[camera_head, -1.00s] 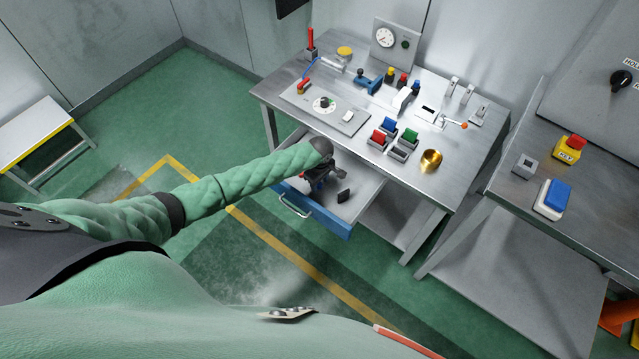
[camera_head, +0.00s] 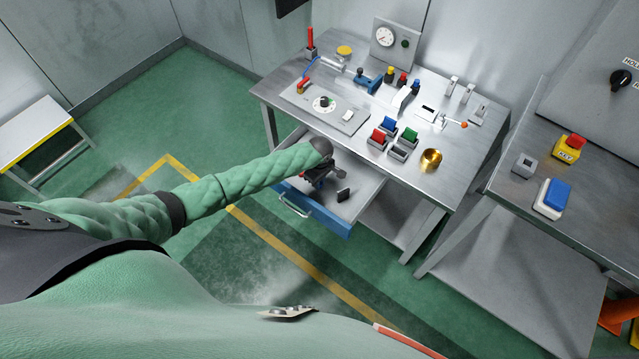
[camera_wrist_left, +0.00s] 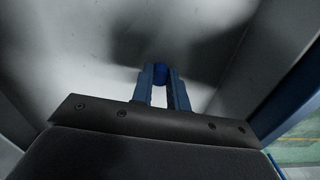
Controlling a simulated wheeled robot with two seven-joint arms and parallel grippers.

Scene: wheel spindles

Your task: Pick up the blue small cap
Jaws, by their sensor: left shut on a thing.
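The blue small cap (camera_wrist_left: 160,72) shows in the left wrist view as a small rounded blue thing between the fingertips of my left gripper (camera_wrist_left: 161,80). The fingers are shut on it, one on each side. In the head view my left gripper (camera_head: 316,184) is down inside the open drawer (camera_head: 362,203) of the workbench. The cap is hidden there by the gripper and arm. How far it is off the drawer floor is hard to tell. My right gripper does not show in either view.
The drawer's walls and blue front (camera_head: 318,214) surround the gripper. The workbench top (camera_head: 460,165) above carries switches, colored blocks and a brass bowl (camera_head: 431,160). A second table (camera_head: 505,190) stands at right.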

